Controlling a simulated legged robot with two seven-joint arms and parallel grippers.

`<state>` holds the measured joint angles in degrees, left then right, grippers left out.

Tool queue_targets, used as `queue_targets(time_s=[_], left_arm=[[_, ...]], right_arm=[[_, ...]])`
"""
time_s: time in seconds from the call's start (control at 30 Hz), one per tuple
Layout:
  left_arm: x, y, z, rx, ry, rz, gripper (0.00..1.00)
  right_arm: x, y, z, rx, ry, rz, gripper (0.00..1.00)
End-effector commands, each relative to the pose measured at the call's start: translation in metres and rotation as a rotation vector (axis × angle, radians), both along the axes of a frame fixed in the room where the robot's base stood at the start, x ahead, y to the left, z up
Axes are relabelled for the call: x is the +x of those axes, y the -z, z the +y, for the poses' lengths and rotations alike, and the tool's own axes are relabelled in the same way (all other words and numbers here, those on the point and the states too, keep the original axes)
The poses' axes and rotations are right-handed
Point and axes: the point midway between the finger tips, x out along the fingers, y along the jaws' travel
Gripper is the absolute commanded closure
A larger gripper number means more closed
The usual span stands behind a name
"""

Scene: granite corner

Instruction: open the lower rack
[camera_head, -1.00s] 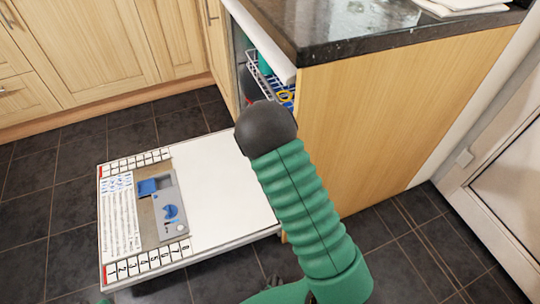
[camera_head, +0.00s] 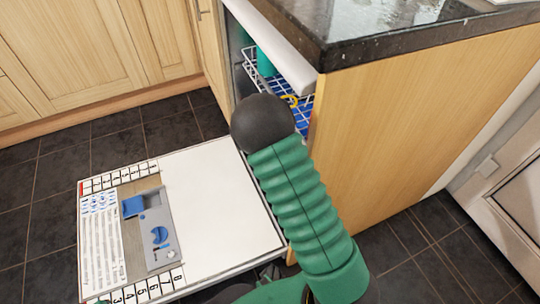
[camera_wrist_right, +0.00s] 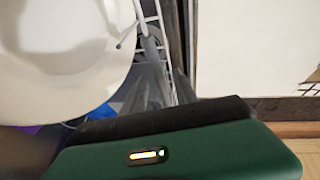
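The dishwasher's white door (camera_head: 225,205) lies open and flat in the head view. A wire rack (camera_head: 285,82) with blue and white wires shows in the narrow opening under the worktop; I cannot tell whether it is the lower rack. My green arm with its dark rounded end covers part of the opening and hides the gripper there. In the right wrist view, white rack wires (camera_wrist_right: 152,28) stand beside a large white plate (camera_wrist_right: 60,50). Grey pointed shapes, perhaps my right fingertips (camera_wrist_right: 160,88), are close to the wires; their grip is unclear. My left gripper is not in view.
The dark stone worktop (camera_head: 410,30) overhangs the opening, with a wooden side panel (camera_head: 410,130) at its right. Wooden cupboards (camera_head: 80,60) stand at the back left. Dark tiled floor (camera_head: 30,220) is free left of the door.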

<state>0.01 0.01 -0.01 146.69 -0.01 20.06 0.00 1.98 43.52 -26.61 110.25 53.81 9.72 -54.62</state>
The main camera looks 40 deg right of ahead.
Motion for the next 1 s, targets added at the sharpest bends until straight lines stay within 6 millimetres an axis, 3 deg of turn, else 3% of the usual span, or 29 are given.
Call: queue_targets(time_s=[0.13, 0.4, 1.0], left_arm=[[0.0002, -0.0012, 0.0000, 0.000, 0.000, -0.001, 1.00], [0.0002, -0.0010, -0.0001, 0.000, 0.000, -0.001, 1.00], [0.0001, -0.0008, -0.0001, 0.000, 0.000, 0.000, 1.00]], right_arm=[[0.0001, -0.0007, 0.0001, 0.000, 0.000, 0.000, 0.68], [0.0003, -0.0003, 0.0003, 0.001, 0.000, 0.001, 1.00], [0.0002, -0.0001, 0.0007, 0.001, 0.000, 0.001, 1.00]])
